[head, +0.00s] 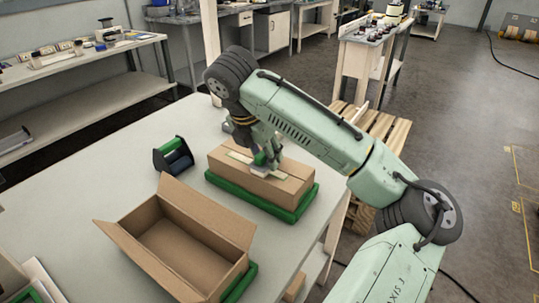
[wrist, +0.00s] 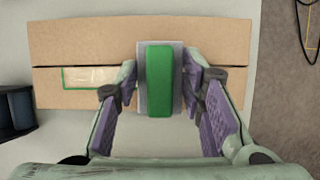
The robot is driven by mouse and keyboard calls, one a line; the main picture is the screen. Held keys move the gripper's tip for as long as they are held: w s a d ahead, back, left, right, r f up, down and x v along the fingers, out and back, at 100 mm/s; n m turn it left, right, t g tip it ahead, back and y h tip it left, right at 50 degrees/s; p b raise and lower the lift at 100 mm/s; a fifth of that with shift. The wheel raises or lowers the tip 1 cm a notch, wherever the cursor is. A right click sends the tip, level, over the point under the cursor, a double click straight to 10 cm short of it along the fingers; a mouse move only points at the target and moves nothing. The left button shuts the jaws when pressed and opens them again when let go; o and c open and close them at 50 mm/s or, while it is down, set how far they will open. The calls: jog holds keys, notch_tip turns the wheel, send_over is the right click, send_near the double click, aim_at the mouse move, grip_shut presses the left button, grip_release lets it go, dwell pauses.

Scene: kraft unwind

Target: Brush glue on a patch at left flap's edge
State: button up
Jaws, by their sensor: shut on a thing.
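A closed cardboard box (head: 285,187) sits on the table, and its top fills much of the wrist view (wrist: 90,38). A pale patch outlined in green (wrist: 90,78) lies at the inner edge of the nearer flap, left of my gripper in the wrist view. My gripper (wrist: 160,88) is shut on a green-handled brush (wrist: 159,75) with a grey, block-like base. In the head view, my gripper (head: 262,160) is low over the box top. I cannot tell whether the brush touches the cardboard. The bristles are hidden.
The closed box stands in a green tray (head: 305,207). An open, empty box (head: 185,248) stands nearer on the table (head: 90,185), on another green base. A black tape dispenser-like holder (head: 173,157) sits left of the closed box. A wooden pallet (head: 385,125) is beyond the table.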

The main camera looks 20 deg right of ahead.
jog(key=shift+w+a, duration=0.95)
jog(key=shift+w, duration=0.45)
jog(key=shift+w+a, duration=0.9)
jog(key=shift+w, duration=0.5)
jog(key=shift+w+a, duration=0.95)
jog(key=shift+w, duration=0.45)
notch_tip(320, 180, up, 6)
jog(key=shift+f, duration=0.1)
jog(key=shift+s+f+b, duration=0.1)
jog(key=shift+f+b, duration=0.7)
jog(key=shift+f, duration=1.6)
jog(key=shift+d+f, duration=0.1)
jog(key=shift+f, duration=0.4)
jog(key=shift+s, duration=0.1)
